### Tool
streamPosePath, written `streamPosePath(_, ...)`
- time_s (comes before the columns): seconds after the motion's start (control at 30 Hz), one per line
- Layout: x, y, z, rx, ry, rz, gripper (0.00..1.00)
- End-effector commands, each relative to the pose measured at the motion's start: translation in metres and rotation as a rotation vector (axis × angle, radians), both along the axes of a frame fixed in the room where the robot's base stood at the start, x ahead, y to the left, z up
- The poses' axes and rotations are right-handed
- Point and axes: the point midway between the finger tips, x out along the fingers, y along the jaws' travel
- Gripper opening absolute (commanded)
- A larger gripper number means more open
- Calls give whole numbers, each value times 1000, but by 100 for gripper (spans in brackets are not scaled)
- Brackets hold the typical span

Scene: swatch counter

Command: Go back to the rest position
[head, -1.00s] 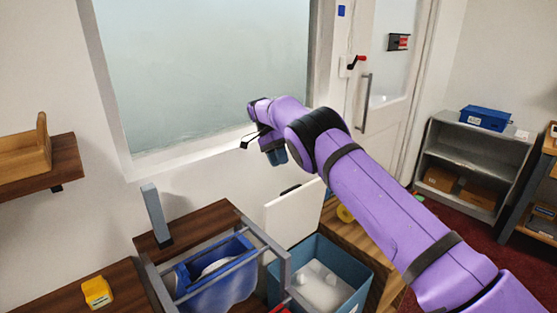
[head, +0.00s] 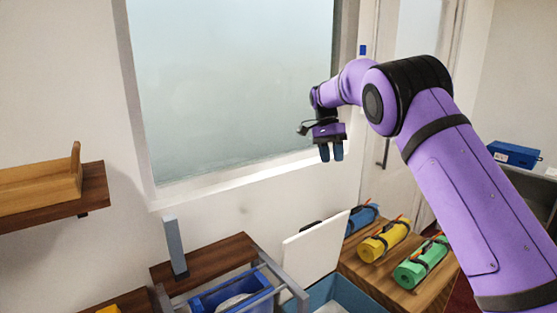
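My gripper (head: 331,152) hangs with its fingers down in front of the frosted window, near its lower right corner. My purple arm reaches up from the lower right and bends over at a black joint. The gripper is in the air, apart from the things below it.
Blue (head: 362,217), yellow (head: 384,241) and green (head: 421,262) rolls lie on a wooden counter (head: 369,277) below right. A white panel (head: 315,252) stands left of them. A blue bin (head: 240,288) sits in a grey frame. A wooden shelf (head: 95,188) juts out left.

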Motion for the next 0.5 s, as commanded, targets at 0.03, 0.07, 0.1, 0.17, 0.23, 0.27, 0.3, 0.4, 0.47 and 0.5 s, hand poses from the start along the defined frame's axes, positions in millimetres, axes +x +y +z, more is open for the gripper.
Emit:
streamPosePath(0.03,-8,-9,16,22,-17,10,40)
streamPosePath(0.07,-13,-14,23,33,-26,17,40)
streamPosePath(0.1,-19,-20,32,49,-38,28,40)
streamPosePath(0.17,-30,-30,46,70,-56,45,40)
streamPosePath(0.23,-43,-40,61,94,-79,67,40)
streamPosePath(0.27,-48,-44,67,103,-88,76,40)
streamPosePath(0.3,-56,-50,75,117,-101,90,40)
streamPosePath(0.4,-78,-62,94,145,-135,123,40)
streamPosePath(0.47,-91,-70,103,161,-157,144,40)
streamPosePath(0.5,-100,-74,110,171,-170,159,40)
